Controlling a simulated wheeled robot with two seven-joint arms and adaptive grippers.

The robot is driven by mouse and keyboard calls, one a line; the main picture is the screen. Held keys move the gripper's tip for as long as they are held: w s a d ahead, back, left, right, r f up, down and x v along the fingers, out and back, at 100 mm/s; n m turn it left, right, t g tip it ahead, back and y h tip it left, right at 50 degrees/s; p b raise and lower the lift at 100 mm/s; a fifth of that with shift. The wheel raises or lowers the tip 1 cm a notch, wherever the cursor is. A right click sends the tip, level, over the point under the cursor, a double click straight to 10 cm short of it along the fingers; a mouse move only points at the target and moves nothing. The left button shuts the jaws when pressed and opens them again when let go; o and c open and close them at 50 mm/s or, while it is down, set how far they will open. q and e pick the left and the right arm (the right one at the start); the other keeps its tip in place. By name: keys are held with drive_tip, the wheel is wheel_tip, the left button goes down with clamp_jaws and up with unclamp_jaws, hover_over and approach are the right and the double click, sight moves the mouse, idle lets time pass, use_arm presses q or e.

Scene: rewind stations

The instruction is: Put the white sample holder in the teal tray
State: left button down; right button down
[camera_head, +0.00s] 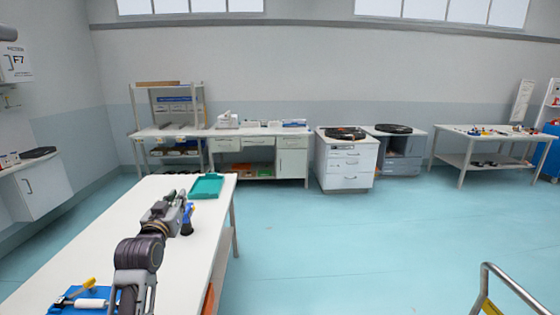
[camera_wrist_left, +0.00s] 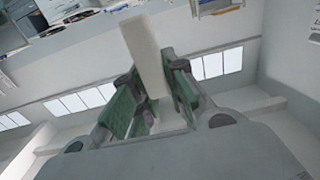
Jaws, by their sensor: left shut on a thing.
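My left gripper (camera_head: 181,197) reaches along the white table, just short of the teal tray (camera_head: 206,192) at the table's far end. In the left wrist view its green-padded fingers (camera_wrist_left: 152,84) are shut on a pale block-like piece, which looks like the white sample holder (camera_wrist_left: 146,48). The holder sticks out beyond the fingertips. In the head view I cannot make out the holder, as the gripper hides it. The tray looks empty from here. My right gripper is not in view.
A small blue and dark object (camera_head: 187,222) stands on the table just right of my left gripper. A blue mat (camera_head: 67,302) with a yellow-handled tool (camera_head: 83,287) and a white roller (camera_head: 88,303) lies at the near left. The table's left part is bare.

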use_arm(q)
drive_tip(key=s+d+f, duration=0.3)
drive_tip(key=s+f, duration=0.3)
drive_tip(key=f, duration=0.4)
drive_tip(key=s+d+f, duration=0.3)
drive_tip(key=s+f, duration=0.2)
drive_tip(key=f, duration=0.5)
drive_tip(key=s+d+f+h, duration=0.1)
drive_tip(key=s+d+f, duration=0.2)
drive_tip(key=s+f, duration=0.3)
wheel_tip(320, 180, down, 4)
drive_tip(key=shift+s+f+m, duration=0.1)
drive_tip(key=shift+s+m, duration=0.25)
drive_tip(key=shift+m, duration=0.05)
